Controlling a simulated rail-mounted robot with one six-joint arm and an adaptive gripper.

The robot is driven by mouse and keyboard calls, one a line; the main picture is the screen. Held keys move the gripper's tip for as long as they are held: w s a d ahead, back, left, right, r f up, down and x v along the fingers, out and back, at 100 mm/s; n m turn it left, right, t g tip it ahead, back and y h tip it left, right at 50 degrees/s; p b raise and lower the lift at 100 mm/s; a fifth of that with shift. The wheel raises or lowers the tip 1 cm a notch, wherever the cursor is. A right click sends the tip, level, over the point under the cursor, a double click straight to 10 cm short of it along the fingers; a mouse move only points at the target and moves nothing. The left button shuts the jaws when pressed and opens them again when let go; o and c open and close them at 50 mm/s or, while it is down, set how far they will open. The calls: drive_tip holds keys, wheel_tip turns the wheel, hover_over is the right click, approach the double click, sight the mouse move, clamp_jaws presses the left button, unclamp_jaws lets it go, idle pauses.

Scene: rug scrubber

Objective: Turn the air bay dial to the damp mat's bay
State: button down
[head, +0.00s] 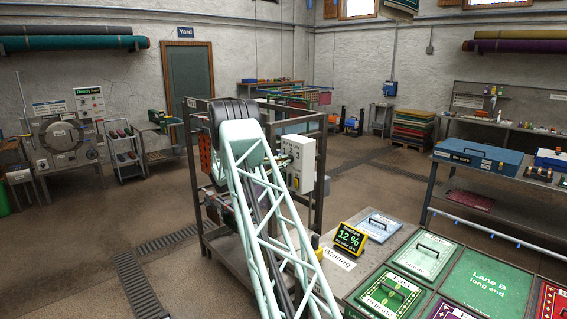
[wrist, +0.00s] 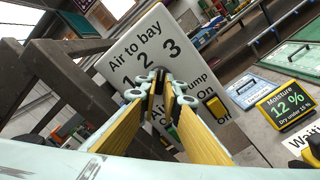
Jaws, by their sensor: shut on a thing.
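The air bay dial panel is a white board (wrist: 122,62) marked "Air to bay" with 1, 2 and 3 in the wrist view. In the head view it is the pale control box (head: 300,153) on the rack, partly behind my arm. My gripper (wrist: 157,82), with yellow finger pads, is shut just below the numbers, at the dial's place. The dial itself is hidden by the fingertips, so I cannot tell which number it points to. A red mat (head: 205,152) shows at the rack's left side; I cannot tell which mat is damp.
A pump switch with a yellow handle (wrist: 214,106) is right of my fingers. Dark rack posts (wrist: 80,90) stand close left of the gripper.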

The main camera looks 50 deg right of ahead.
drive_tip(key=shift+n, duration=0.4)
drive_tip(key=shift+n+p, duration=1.95)
drive_tip(key=shift+n, duration=7.35)
drive_tip(key=c, duration=2.8)
unclamp_jaws()
drive_tip(key=shift+a, duration=0.1)
